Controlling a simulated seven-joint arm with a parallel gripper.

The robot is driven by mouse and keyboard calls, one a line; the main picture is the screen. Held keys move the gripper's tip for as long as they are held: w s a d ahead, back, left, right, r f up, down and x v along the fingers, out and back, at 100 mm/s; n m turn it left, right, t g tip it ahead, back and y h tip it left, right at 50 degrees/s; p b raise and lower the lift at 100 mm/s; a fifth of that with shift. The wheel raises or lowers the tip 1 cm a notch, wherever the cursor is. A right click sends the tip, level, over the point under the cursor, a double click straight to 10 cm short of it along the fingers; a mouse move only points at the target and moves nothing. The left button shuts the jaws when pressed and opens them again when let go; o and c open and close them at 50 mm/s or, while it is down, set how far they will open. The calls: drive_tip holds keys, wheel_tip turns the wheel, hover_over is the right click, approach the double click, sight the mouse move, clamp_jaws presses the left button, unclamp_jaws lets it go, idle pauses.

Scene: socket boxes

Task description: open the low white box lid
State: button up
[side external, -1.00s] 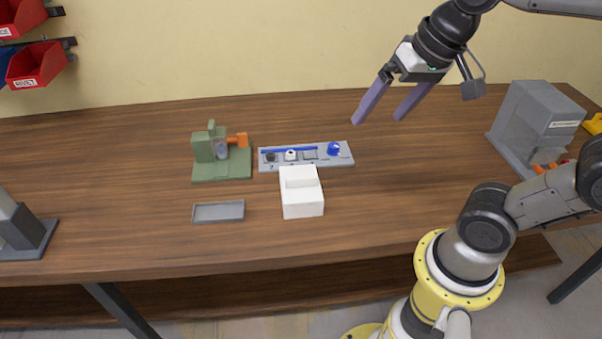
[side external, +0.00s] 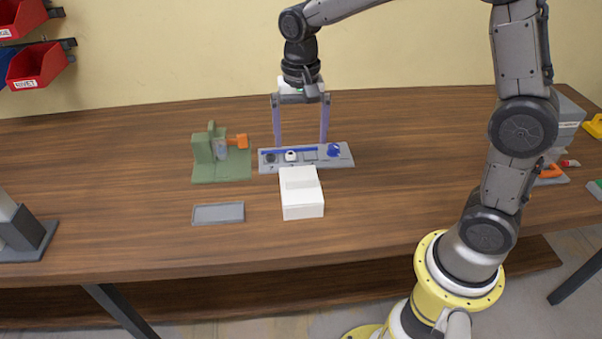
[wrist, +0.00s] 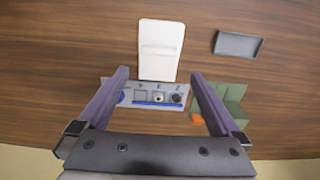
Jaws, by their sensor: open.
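The low white box (side external: 302,206) stands on the wooden table, with its lid (side external: 299,178) closed on top and a raised ridge across it. It also shows in the wrist view (wrist: 160,62), beyond my fingertips. My gripper (side external: 300,144) is open and empty, pointing down with its two purple fingers spread wide. In the side view the fingertips appear over the grey strip behind the box. In the wrist view my gripper (wrist: 158,72) has its fingers on either side of the strip, with the box between and beyond them. Nothing touches the lid.
A grey strip (side external: 344,161) with small parts and a blue rod lies right behind the box. A green fixture (side external: 205,163) with an orange part stands to the left. A shallow grey tray (side external: 218,213) lies at front left.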

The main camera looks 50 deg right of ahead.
sight(301, 178)
wheel_tip(301, 178, down, 11)
drive_tip(key=shift+f, duration=0.2)
idle(0.3)
